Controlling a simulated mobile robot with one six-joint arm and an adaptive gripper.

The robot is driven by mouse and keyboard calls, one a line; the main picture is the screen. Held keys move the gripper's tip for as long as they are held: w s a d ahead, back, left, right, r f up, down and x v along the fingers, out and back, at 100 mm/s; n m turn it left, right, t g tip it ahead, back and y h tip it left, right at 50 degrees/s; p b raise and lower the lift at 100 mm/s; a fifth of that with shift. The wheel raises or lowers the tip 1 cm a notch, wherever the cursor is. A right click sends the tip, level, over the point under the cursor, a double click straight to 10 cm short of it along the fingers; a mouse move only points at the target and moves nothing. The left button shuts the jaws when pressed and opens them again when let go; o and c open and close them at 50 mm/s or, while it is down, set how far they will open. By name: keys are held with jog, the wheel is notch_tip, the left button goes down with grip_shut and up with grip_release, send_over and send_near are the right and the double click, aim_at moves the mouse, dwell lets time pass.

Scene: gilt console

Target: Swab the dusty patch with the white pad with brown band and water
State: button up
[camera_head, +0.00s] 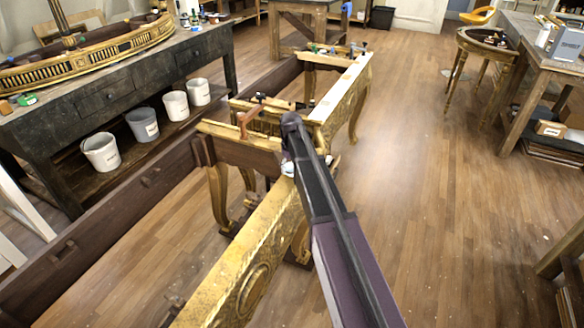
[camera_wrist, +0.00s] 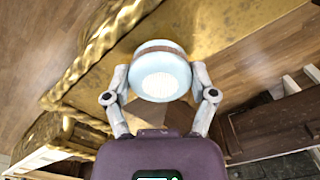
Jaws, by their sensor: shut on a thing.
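My gripper (camera_wrist: 162,86) is shut on the white pad with brown band (camera_wrist: 158,76), a round pale pad with a brown strip around its side. The pad is held over the gilt surface (camera_wrist: 225,35); I cannot tell whether it touches it. In the head view, my arm hides most of the gripper, and only a small white bit of the pad (camera_head: 288,169) shows beside the gilt console frame (camera_head: 262,232). The gilt is mottled, and I cannot pick out a clear dusty patch. No water is identifiable.
Clamps (camera_head: 250,115) stand on the console's crosspieces. A dark workbench (camera_head: 60,125) with several buckets (camera_head: 101,152) is at left. A wooden table (camera_head: 535,60) and a gilt stool (camera_head: 487,42) are at right. The floor (camera_head: 440,200) right of my arm is clear.

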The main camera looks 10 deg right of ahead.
jog(key=shift+w+d+f, duration=0.1)
jog(key=shift+w+d, duration=0.15)
jog(key=shift+w, duration=0.15)
jog(key=shift+s+a, duration=0.3)
jog(key=shift+s, duration=0.25)
jog(key=shift+w+d, duration=0.2)
jog(key=shift+w, duration=0.3)
jog(key=shift+d+r, duration=0.1)
jog(key=shift+r, duration=0.1)
jog(key=shift+r+p, duration=0.65)
jog(key=shift+p, duration=0.1)
jog(key=shift+r+p, duration=2.9)
jog(key=shift+p, duration=0.05)
jog(key=shift+f, duration=0.25)
